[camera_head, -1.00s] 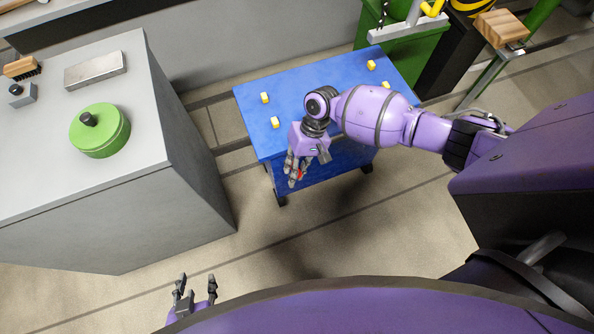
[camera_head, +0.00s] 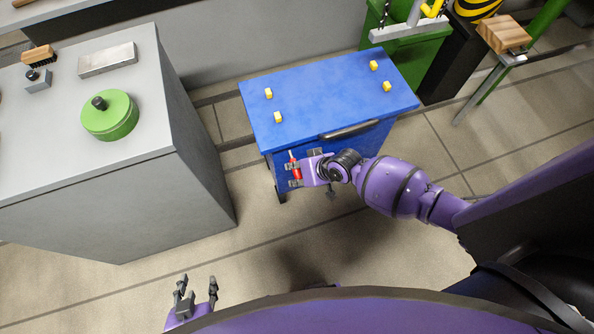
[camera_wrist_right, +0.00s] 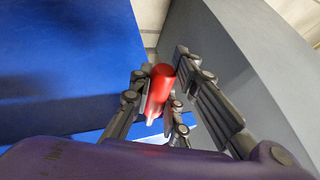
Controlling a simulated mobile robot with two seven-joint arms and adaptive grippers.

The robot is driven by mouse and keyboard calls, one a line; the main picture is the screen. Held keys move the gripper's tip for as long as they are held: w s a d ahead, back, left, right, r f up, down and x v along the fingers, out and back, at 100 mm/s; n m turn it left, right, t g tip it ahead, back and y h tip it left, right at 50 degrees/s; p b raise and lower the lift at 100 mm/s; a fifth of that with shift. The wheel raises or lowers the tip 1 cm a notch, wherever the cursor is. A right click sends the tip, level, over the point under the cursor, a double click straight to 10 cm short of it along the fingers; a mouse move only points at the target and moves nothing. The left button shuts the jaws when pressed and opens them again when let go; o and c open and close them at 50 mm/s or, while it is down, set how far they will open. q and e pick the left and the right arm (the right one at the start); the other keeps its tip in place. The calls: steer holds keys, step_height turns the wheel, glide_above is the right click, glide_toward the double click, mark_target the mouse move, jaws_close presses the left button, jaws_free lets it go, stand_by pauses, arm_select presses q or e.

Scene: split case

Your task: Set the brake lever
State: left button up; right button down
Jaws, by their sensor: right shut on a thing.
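The brake lever, a red cylinder on a pale thin rod, shows at the front left side of the blue cart (camera_head: 330,95) in the head view (camera_head: 295,166). In the right wrist view the red lever (camera_wrist_right: 160,84) stands between the finger pads beside the blue cart wall. My right gripper (camera_head: 292,174) is shut on the lever, its fingers on either side of the red part. The lever's lower end is partly hidden by the fingers. My left gripper (camera_head: 196,284) is open and empty over the floor at the bottom left, away from the cart.
The cart has yellow studs on top and a black push handle (camera_head: 350,130) at its front edge. A grey cabinet (camera_head: 60,190) with a green round pot (camera_head: 112,118) stands close to the left. A green bin (camera_head: 410,55) stands behind the cart. Floor in front is clear.

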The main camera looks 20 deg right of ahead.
arm_select(q)
steer(key=shift+s+a+f, duration=0.1)
steer(key=shift+s+f, duration=0.15)
steer(key=shift+s, duration=0.15)
arm_select(e)
steer(key=shift+f+t, duration=0.25)
steer(key=shift+t, duration=0.05)
steer(key=c, duration=1.6)
jaws_free()
steer(key=shift+c, duration=0.2)
arm_select(q)
steer(key=shift+w, duration=0.1)
arm_select(e)
steer(key=shift+w, duration=0.1)
arm_select(q)
steer(key=shift+w, duration=0.1)
arm_select(e)
steer(key=shift+r, duration=0.15)
steer(key=v, duration=1.2)
